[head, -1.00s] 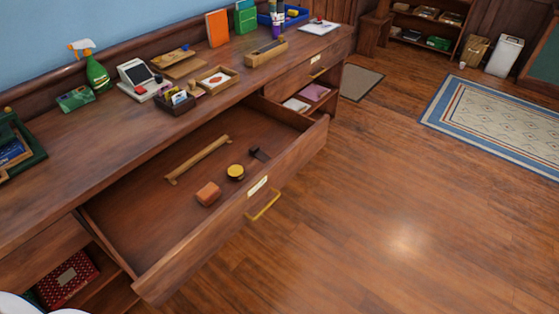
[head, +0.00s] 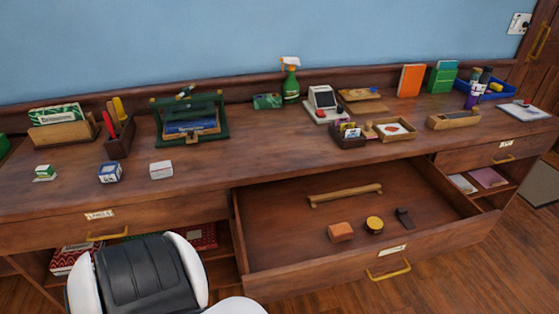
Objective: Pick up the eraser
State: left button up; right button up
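No single thing is clearly marked as the eraser. On the left of the desk top (head: 215,181) lie three small blocks: a green-and-white one (head: 45,173), a blue-and-white one (head: 110,172) and a plain whitish one (head: 161,169). An orange-brown block (head: 341,232) lies in the open drawer (head: 290,215), left of a round yellow-topped tin (head: 374,225). Any of these small blocks could be an eraser; their markings are too small to read. Neither of my grippers is in view.
The drawer also holds a wooden bar (head: 345,195) and a small dark object (head: 404,218). A pen holder (head: 118,138) and a green rack (head: 190,118) stand behind the small blocks. The drawer juts out over the floor (head: 520,235).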

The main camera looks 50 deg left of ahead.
aim_at(44, 173)
jog(key=u, duration=3.25)
jog(key=i+j, duration=0.2)
